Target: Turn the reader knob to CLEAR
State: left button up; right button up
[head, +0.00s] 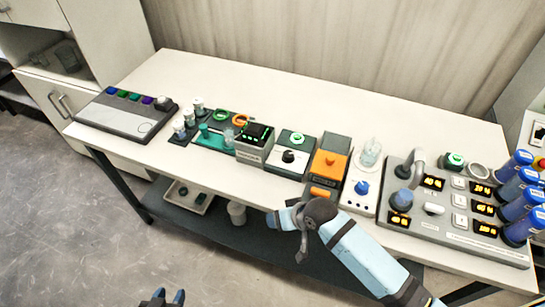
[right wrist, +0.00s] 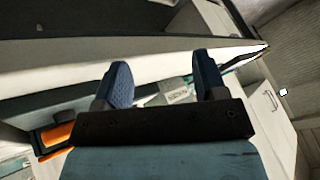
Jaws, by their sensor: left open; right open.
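A grey-and-white box with a black knob (head: 289,156) and a round green-lit part (head: 297,138) stands mid-table in the head view. To its left is a grey box with a green digit display (head: 258,131). A blue knob (head: 362,187) sits on a white unit to the right. The labels are too small to read, so I cannot tell which is the reader knob or its setting. My left gripper (head: 167,298) is open and empty at the bottom edge, away from the table. My right gripper (right wrist: 160,78) is open and empty; its arm reaches to the table's front edge.
An orange-topped unit (head: 332,160) stands right of the black knob. A grey panel (head: 430,230) with amber displays and blue-capped cylinders (head: 517,165) fills the right end. The back strip of the white table (head: 290,97) is clear.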

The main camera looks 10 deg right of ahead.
jog(key=w+a+r+g, duration=0.1)
jog(key=w+r, duration=0.1)
jog(key=w, duration=0.3)
notch_tip(320, 180, up, 13)
jog(key=m+g+h, duration=0.4)
jog(key=m+h, duration=0.1)
send_over(289, 153)
pick_arm(q)
jog(key=shift+w+a+r+p, duration=0.1)
jog(key=shift+a+r+p, duration=0.05)
jog(key=shift+r+p, duration=0.3)
jog(key=shift+w+a+r+p, duration=0.1)
jog(key=shift+r+p, duration=0.3)
jog(key=shift+r, duration=0.05)
pick_arm(e)
notch_tip(289, 153, down, 14)
jog(key=shift+s+a+r, duration=0.1)
jog(key=c, duration=0.9)
